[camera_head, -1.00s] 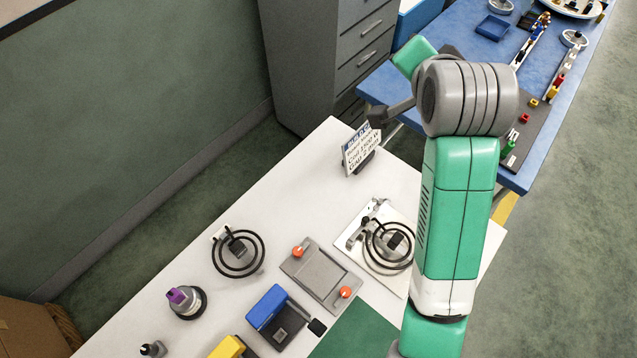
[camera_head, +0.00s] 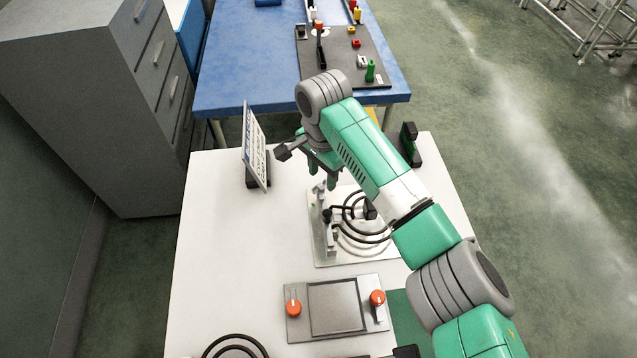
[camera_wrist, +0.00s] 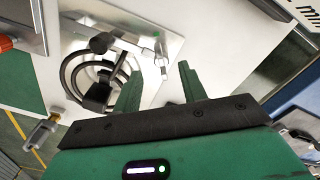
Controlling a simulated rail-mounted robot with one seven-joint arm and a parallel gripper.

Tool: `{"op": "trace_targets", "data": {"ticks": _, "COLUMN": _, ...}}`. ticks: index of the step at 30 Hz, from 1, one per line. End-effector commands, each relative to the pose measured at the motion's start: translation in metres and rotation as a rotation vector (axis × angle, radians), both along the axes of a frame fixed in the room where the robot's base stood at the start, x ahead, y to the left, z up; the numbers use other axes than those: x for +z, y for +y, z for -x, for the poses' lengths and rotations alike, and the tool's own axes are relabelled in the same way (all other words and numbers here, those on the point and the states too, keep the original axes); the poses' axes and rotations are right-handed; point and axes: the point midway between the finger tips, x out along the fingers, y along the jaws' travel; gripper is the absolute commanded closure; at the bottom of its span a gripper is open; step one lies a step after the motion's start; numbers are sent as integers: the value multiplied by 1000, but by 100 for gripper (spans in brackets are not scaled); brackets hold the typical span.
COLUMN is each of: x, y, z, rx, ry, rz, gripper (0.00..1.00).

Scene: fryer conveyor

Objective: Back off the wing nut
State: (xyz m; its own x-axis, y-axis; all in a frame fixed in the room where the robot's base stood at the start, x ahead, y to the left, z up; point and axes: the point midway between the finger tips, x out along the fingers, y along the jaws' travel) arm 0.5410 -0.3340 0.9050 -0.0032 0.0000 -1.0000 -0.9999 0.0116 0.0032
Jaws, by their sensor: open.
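A pale metal plate (camera_head: 322,252) on the white table carries a dark ring-shaped coil (camera_head: 362,236) and an upright metal bracket (camera_head: 331,238). In the wrist view the plate (camera_wrist: 140,32) and coil (camera_wrist: 98,82) show beyond my fingers. A small metal fitting (camera_wrist: 161,58) stands just past the fingertips, between them in the picture; it may be the wing nut, but its shape is unclear. My gripper (camera_head: 327,180) is above the far left part of the plate. It also shows in the wrist view (camera_wrist: 159,73), open, with nothing visible between its fingers.
A sign (camera_head: 255,150) stands left of my gripper. A dark upright device (camera_head: 409,145) is at the table's far right. A grey panel with orange knobs (camera_head: 337,307) lies nearer. A blue table (camera_head: 240,70) is behind. The white table's left side is clear.

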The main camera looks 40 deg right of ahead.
Motion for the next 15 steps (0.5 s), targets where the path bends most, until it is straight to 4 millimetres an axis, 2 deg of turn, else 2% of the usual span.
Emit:
{"op": "trace_targets", "data": {"ticks": 1, "x": -11, "y": 0, "z": 0, "rx": 0, "ry": 0, "rz": 0, "gripper": 58}}
{"op": "trace_targets", "data": {"ticks": 4, "x": -21, "y": 0, "z": 0, "rx": 1, "ry": -1, "rz": 1, "gripper": 58}}
{"op": "trace_targets", "data": {"ticks": 14, "x": -25, "y": 0, "z": -1, "rx": 2, "ry": -3, "rz": 1, "gripper": 58}}
{"op": "trace_targets", "data": {"ticks": 15, "x": -25, "y": 0, "z": -1, "rx": 2, "ry": -3, "rz": 1, "gripper": 66}}
